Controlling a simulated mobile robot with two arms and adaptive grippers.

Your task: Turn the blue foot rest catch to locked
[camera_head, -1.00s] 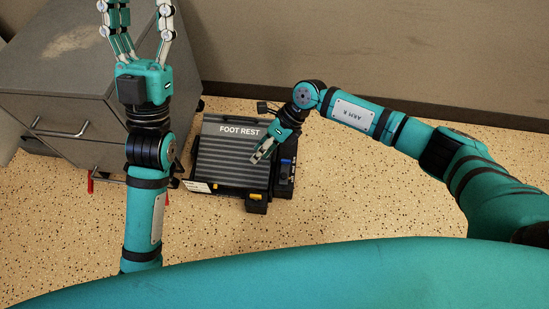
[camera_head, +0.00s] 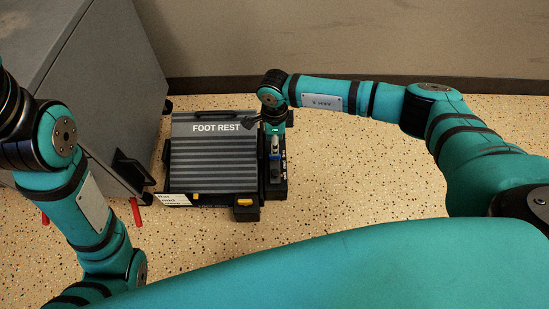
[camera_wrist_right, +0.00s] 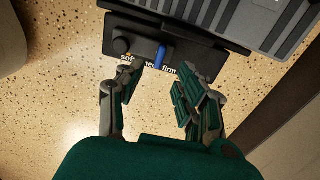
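The grey ribbed foot rest (camera_head: 212,176) lies on the floor, its side panel along its right edge. A blue lever (camera_wrist_right: 160,56) stands on that dark panel in the right wrist view, with "soft" and "firm" lettering beside it. The lever also shows small in the head view (camera_head: 274,157). I cannot read a "locked" mark. My right gripper (camera_wrist_right: 155,88) is open and empty, its fingers spread on either side of the lever's line, seemingly short of it. In the head view it hangs over the panel.
A black block with a yellow-orange part (camera_head: 244,202) sits at the foot rest's front right corner. A white label (camera_head: 173,199) is at the front left. A dark round knob (camera_wrist_right: 121,45) is near the lever. A grey cabinet (camera_head: 110,80) stands left; floor at right is clear.

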